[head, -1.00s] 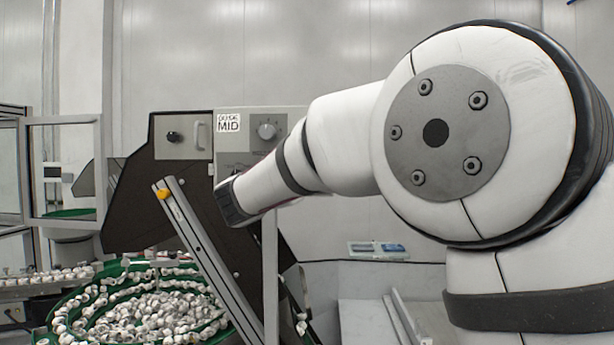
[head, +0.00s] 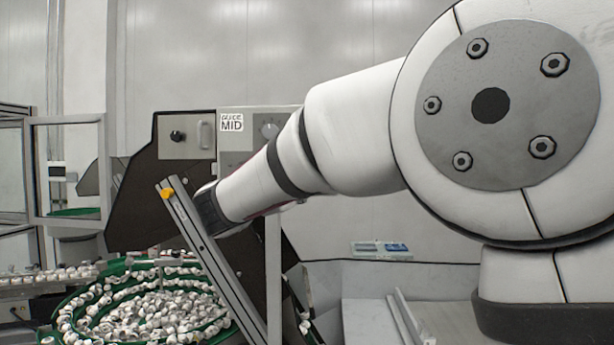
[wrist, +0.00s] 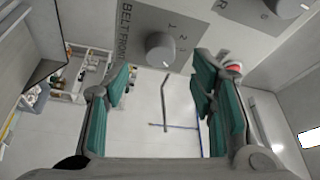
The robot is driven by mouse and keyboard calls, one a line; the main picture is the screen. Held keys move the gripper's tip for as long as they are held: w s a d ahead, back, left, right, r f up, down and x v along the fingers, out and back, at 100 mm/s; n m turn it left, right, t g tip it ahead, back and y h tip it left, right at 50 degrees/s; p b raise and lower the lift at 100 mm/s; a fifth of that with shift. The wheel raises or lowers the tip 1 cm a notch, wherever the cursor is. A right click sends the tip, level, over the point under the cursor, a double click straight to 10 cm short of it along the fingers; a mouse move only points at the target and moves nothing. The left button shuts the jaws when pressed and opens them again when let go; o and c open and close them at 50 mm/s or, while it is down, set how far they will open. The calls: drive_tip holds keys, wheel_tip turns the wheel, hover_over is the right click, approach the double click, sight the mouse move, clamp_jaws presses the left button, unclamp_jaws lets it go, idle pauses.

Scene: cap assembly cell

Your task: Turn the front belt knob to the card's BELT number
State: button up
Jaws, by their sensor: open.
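In the wrist view the front belt knob (wrist: 160,49) is a grey round knob on a grey panel (wrist: 135,18) marked "BELT FRONT", with the numbers 1 and 2 readable beside it. My gripper (wrist: 160,85) is open, with its teal finger pads to either side and below the knob, apart from it. Nothing is between the fingers.
A second knob (wrist: 289,7) sits at the upper right of the wrist view. A slanted rail (head: 212,262) with a yellow end stands before the machine. A green bowl (head: 72,335) holds many white caps. A black knob (head: 177,136) is on the upper left panel.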

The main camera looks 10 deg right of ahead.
drive_tip(key=v, duration=0.7)
drive_tip(key=shift+s, duration=0.15)
drive_tip(key=s+a+f+n+y+b, duration=0.1)
drive_tip(key=s+f+n+y, duration=0.15)
drive_tip(key=n+y, duration=0.6)
drive_tip(key=s+a+f+n+y, duration=0.15)
drive_tip(key=s+n+y, duration=0.25)
drive_tip(key=n+y, duration=0.45)
drive_tip(key=s+d+f+n+g+h, duration=0.2)
drive_tip(key=s+d+f+n+g, duration=0.1)
drive_tip(key=s+f, duration=0.7)
drive_tip(key=s+d+f+n+g+h+b, duration=0.1)
drive_tip(key=s+d+f+g, duration=0.5)
drive_tip(key=s, duration=0.7)
wheel_tip(320, 180, down, 5)
drive_tip(key=shift+d+r+n+h, duration=0.2)
drive_tip(key=shift+d+n+h, duration=0.6)
drive_tip(key=shift+d+n, duration=0.2)
